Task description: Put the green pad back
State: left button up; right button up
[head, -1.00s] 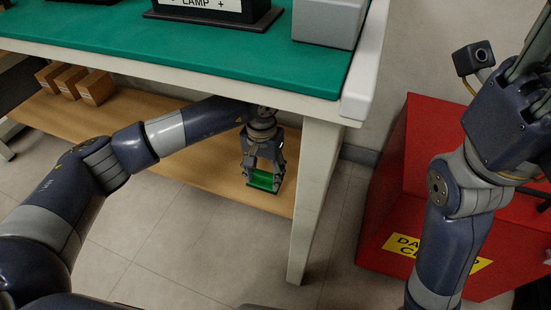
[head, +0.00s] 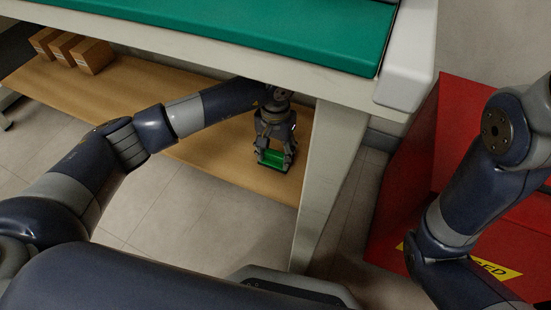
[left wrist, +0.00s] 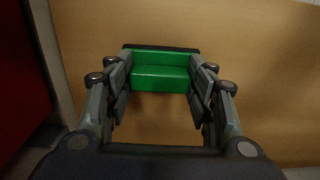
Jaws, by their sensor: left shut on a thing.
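The green pad (head: 272,158) is a small bright green block with a dark edge, low under the workbench at the right end of the wooden lower shelf. My left gripper (head: 274,150) points down and is shut on it, a finger at each side. In the left wrist view the green pad (left wrist: 160,72) sits between the two fingers (left wrist: 160,88), with the shelf board behind it. I cannot tell whether the pad touches the shelf. My right arm shows at the right of the head view, but its gripper is out of frame.
The wooden lower shelf (head: 150,100) holds several small brown boxes (head: 75,50) at its left end. A bench leg (head: 328,180) stands just right of my left gripper. A red bin (head: 460,120) stands at the right.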

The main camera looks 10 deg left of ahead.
pick_arm(q)
jog(key=shift+f, duration=0.75)
jog(key=shift+f+b, duration=0.2)
jog(key=shift+b, duration=0.1)
jog(key=o, duration=0.9)
jog(key=shift+r, duration=0.1)
jog(key=shift+o, duration=0.2)
